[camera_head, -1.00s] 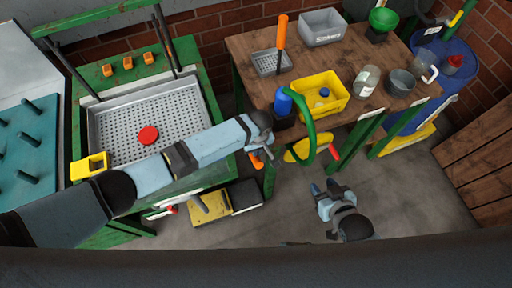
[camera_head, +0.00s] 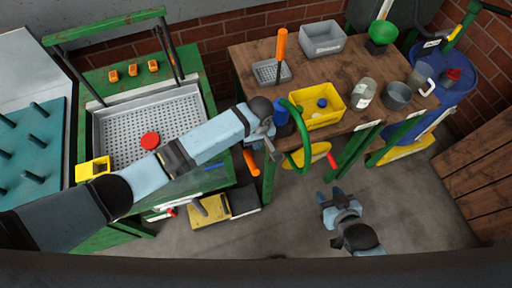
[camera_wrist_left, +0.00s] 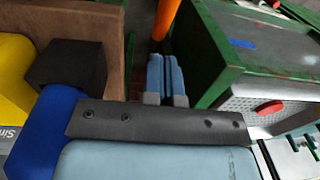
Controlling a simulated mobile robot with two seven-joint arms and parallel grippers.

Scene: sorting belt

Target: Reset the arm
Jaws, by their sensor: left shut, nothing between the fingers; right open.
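My left arm reaches across the green bench from the left. Its gripper (camera_head: 274,153) is at the gap between the green bench and the wooden table. In the left wrist view the two blue-grey fingers (camera_wrist_left: 165,77) are together with nothing between them. My right gripper (camera_head: 335,197) is over the bare floor below the wooden table, its fingers apart and empty.
The wooden table (camera_head: 345,65) holds a yellow bin (camera_head: 332,113), a grey bin (camera_head: 322,38) and a glass jar (camera_head: 364,93). A blue bottle (camera_head: 281,112) and green hose (camera_head: 306,150) stand close to my left gripper. A red disc (camera_head: 150,140) lies in the perforated tray (camera_head: 185,110).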

